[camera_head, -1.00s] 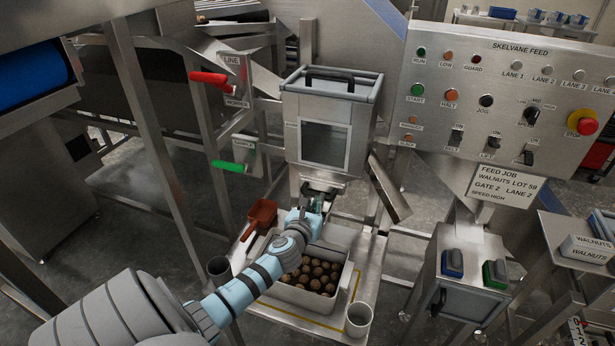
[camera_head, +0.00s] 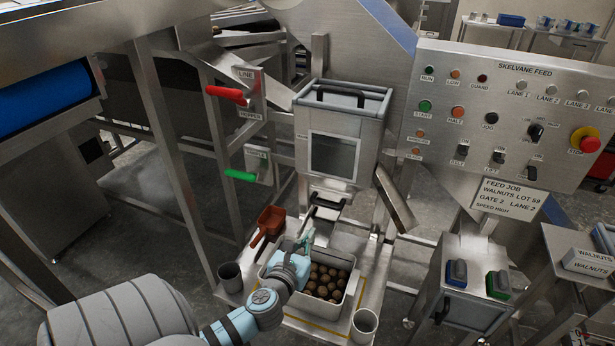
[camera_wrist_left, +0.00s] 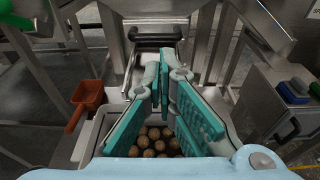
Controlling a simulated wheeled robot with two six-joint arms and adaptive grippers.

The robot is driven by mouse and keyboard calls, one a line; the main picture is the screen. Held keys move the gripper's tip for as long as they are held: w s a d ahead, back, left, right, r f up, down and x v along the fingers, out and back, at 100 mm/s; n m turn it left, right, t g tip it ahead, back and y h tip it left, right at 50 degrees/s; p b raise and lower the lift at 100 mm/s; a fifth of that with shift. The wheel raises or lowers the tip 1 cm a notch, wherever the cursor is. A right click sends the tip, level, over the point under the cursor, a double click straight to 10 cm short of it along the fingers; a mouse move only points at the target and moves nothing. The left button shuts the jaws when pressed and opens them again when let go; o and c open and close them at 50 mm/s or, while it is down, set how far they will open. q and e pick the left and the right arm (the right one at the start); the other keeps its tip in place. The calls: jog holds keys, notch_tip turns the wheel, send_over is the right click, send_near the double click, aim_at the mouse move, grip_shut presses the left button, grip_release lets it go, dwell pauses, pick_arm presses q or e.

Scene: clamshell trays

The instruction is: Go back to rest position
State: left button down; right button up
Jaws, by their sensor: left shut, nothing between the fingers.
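My left arm comes in from the lower left in the head view. Its gripper (camera_head: 307,240) is over the left part of a metal bin of walnuts (camera_head: 348,305), below and apart from the dark gate handle (camera_head: 328,203) under the hopper (camera_head: 342,135). In the left wrist view the teal-padded fingers (camera_wrist_left: 168,75) converge at their tips with nothing held. The handle (camera_wrist_left: 153,38) lies just beyond the tips, and walnuts (camera_wrist_left: 150,143) show beneath the fingers. The arm hides part of the bin. My right gripper is out of view.
An orange scoop (camera_head: 267,224) lies left of the bin. Dark (camera_head: 231,276) and pale (camera_head: 364,325) cups flank it. Red (camera_head: 227,94) and green (camera_head: 240,176) levers stand to the left. A control panel (camera_head: 510,115) and a two-button box (camera_head: 468,290) stand to the right.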

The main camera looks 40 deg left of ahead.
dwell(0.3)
pick_arm(q)
jog(key=s+d+f+n+g+h, duration=0.4)
jog(key=s+d+n, duration=0.45)
jog(key=n, duration=0.65)
jog(key=s+d+f+n+g+h, duration=0.1)
jog(key=s+d+f+n+g, duration=0.2)
jog(key=s+d+n+g, duration=0.7)
jog(key=s+a+f+n+t, duration=0.1)
jog(key=s+a+f+n, duration=0.15)
jog(key=f, duration=0.65)
jog(key=s+a+f+n+t, duration=0.1)
jog(key=a+f+n, duration=0.2)
jog(key=f, duration=0.7)
jog(key=s+a+f+g, duration=0.1)
jog(key=s+f, duration=1.2)
jog(key=s, duration=0.1)
jog(key=shift+f, duration=0.4)
jog(key=shift+a+n, duration=0.1)
jog(key=shift+n, duration=0.15)
